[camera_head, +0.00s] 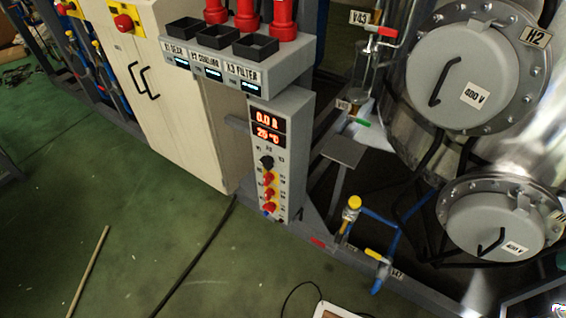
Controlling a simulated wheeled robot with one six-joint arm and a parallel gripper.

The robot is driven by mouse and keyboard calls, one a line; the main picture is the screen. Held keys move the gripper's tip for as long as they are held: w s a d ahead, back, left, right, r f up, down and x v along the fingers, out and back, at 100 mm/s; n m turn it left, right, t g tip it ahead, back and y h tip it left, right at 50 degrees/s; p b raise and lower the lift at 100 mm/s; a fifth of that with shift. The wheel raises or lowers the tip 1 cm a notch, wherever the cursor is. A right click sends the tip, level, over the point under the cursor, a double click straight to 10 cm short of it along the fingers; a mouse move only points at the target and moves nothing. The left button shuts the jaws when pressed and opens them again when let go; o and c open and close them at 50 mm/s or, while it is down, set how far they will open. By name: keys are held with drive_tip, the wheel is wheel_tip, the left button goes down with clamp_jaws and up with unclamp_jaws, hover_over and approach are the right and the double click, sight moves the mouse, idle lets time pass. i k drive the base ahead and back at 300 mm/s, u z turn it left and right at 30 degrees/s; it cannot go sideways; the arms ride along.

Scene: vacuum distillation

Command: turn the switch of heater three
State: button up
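A grey upright control box (283,170) stands at the centre of the head view. Its front has a red-lit display (265,126) reading about 0.0 A above 25 °C. Below it is a black rotary knob (267,163). My gripper is not in view.
A shelf (228,70) with black trays and red cylinders sits above the box. A cream cabinet (185,110) stands left. Steel vessels with round covers marked 400 V (465,75) and piping with a yellow valve (353,203) are right. Green floor (130,225) is mostly open, with a black cable (195,255).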

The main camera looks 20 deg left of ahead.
sight(270, 207)
drive_tip(key=u, duration=1.4)
drive_tip(key=k, duration=0.45)
drive_tip(key=z, duration=0.5)
drive_tip(key=i, duration=0.95)
drive_tip(key=u, duration=0.65)
